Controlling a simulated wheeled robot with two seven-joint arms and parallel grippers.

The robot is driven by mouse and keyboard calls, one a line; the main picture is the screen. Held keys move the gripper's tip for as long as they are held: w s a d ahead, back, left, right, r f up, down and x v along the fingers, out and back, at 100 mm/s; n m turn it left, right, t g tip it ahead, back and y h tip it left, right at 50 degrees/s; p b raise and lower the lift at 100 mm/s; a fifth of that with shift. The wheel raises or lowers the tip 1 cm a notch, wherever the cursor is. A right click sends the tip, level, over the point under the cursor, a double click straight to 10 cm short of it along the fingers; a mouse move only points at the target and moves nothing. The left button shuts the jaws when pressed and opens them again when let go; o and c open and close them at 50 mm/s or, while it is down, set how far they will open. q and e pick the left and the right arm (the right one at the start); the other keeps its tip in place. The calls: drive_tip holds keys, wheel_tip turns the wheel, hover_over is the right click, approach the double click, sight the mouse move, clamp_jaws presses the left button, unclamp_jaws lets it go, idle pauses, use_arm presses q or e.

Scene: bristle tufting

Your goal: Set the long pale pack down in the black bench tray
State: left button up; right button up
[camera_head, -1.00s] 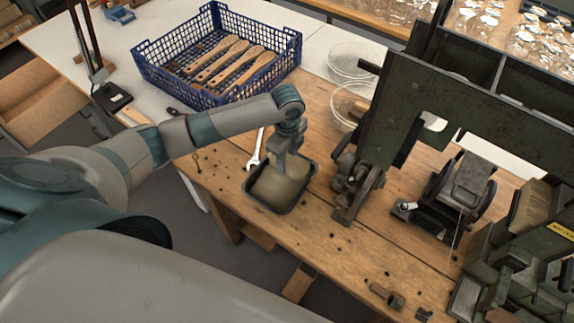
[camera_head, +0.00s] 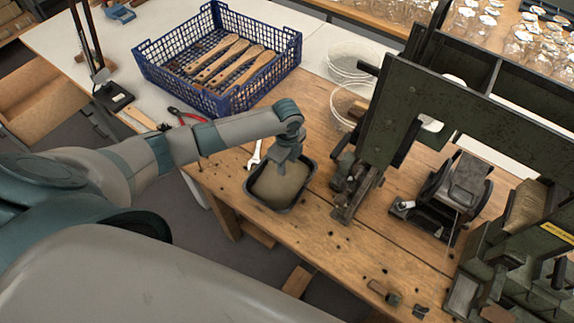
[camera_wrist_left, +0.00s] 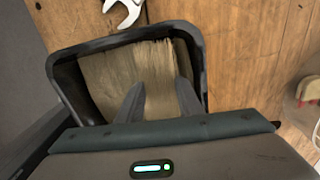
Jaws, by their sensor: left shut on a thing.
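The black bench tray (camera_head: 291,205) stands on the wooden bench near its left front edge. The long pale pack (camera_head: 277,186), a bundle of tan bristle, lies inside the tray's walls. In the left wrist view the pack (camera_wrist_left: 110,80) fills much of the tray (camera_wrist_left: 62,75), with its strands running lengthwise. My left gripper (camera_head: 281,168) reaches down into the tray from above. Its two fingers (camera_wrist_left: 160,98) are shut on part of the pack; the fingertips are partly hidden among the bristle. I cannot tell whether the pack's underside touches the tray floor. My right gripper is not in view.
A wrench (camera_head: 255,155) lies just behind the tray. A blue crate (camera_head: 218,97) of wooden brush handles stands at the back left. Red-handled pliers (camera_head: 186,115) lie near it. A dark green machine (camera_head: 385,130) rises close on the right. Bench front is mostly clear.

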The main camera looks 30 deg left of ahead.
use_arm(q)
drive_tip(key=shift+f, duration=0.1)
drive_tip(key=o, duration=0.8)
wheel_tip(320, 180, up, 12)
drive_tip(key=b, duration=0.3)
idle(0.4)
